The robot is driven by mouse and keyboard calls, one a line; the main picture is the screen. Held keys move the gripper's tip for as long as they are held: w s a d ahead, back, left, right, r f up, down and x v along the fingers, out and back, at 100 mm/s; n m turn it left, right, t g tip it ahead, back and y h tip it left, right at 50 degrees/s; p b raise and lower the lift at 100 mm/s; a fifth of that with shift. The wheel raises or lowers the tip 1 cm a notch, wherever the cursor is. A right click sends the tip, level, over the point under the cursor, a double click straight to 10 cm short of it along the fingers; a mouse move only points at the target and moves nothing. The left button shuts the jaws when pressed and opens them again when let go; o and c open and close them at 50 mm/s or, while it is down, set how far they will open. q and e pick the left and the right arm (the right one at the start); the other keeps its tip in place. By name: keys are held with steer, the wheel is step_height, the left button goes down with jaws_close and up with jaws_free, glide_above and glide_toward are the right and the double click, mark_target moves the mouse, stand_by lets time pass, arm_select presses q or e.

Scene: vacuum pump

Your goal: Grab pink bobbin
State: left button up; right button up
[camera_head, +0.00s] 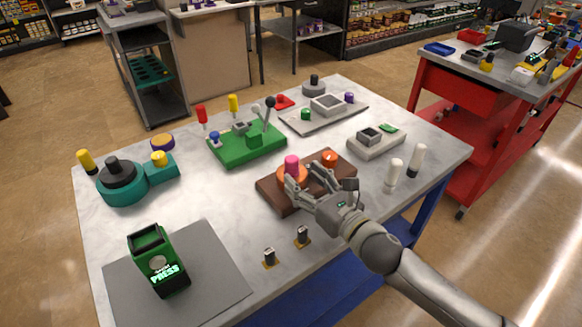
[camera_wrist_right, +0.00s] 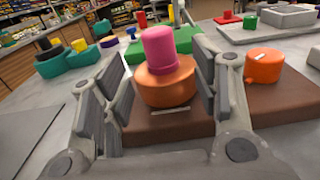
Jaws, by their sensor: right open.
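The pink bobbin (camera_head: 292,162) stands upright on an orange round base (camera_head: 287,175) on the brown block (camera_head: 268,198). In the right wrist view the pink bobbin (camera_wrist_right: 160,48) sits on top of the orange base (camera_wrist_right: 164,82), between my open fingers. My right gripper (camera_head: 302,187) is open at the near side of the bobbin, with a finger on either side in the wrist view (camera_wrist_right: 163,95). I cannot tell whether the fingers touch the orange base. My left gripper is not in view.
A second orange knob (camera_head: 329,157) stands on the same block, close to my right gripper. White pegs (camera_head: 395,173) stand to the right. A green block with levers (camera_head: 246,150) is behind. A green press device (camera_head: 157,262) is on a grey mat at the front left of the table.

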mark_target(296, 173)
steer(key=shift+f+p+x, duration=0.2)
steer(key=shift+p+x, duration=0.4)
steer(key=shift+x, duration=2.25)
steer(key=shift+c, duration=0.5)
steer(key=c, duration=1)
